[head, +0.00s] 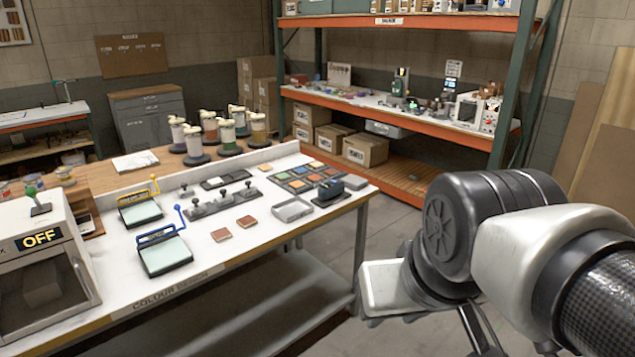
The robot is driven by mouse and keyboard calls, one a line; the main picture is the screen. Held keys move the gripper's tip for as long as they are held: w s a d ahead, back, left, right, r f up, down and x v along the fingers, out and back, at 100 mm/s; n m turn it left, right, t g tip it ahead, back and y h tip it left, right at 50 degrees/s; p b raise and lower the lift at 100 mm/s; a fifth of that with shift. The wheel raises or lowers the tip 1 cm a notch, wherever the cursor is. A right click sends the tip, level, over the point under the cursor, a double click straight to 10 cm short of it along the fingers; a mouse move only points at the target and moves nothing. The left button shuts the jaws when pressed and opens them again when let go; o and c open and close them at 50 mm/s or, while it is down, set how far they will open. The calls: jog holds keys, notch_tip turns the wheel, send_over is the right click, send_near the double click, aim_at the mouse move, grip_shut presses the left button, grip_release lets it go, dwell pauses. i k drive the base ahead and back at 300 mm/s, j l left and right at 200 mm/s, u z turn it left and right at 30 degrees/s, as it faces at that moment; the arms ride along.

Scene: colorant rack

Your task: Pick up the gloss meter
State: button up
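No object in the head view is clearly readable as the gloss meter. A small dark blue-grey device (331,191) at the right end of the white colour bench (262,205) has a shape that could fit, but I cannot tell for sure. My arm fills the lower right, apart from the bench. Dark parts at its lower end (482,332) may belong to my gripper. They are cut off by the bottom edge, so its opening and anything in it cannot be read.
On the bench are a grey tray (292,209), a colour-chip board (302,177), brown tiles (221,234), a dark clamp rail (222,201) and two framed panels (165,255). A booth marked OFF (42,265) stands left. An orange shelf (405,112) is behind; grey floor lies between.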

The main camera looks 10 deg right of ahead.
aim_at(328, 190)
jog(key=z, duration=0.1)
jog(key=u, duration=0.35)
jog(key=i+l+u, duration=0.7)
jog(key=i+l, duration=0.45)
jog(key=l, duration=0.3)
jog(key=i+l+u, duration=0.1)
jog(key=i+l, duration=0.35)
jog(key=l, duration=0.3)
jog(key=i+l, duration=0.2)
jog(key=l, duration=0.15)
jog(key=i+l, duration=0.2)
jog(key=l, duration=0.2)
jog(key=i+l+u, duration=0.1)
jog(key=i+l, duration=0.15)
jog(key=l, duration=0.15)
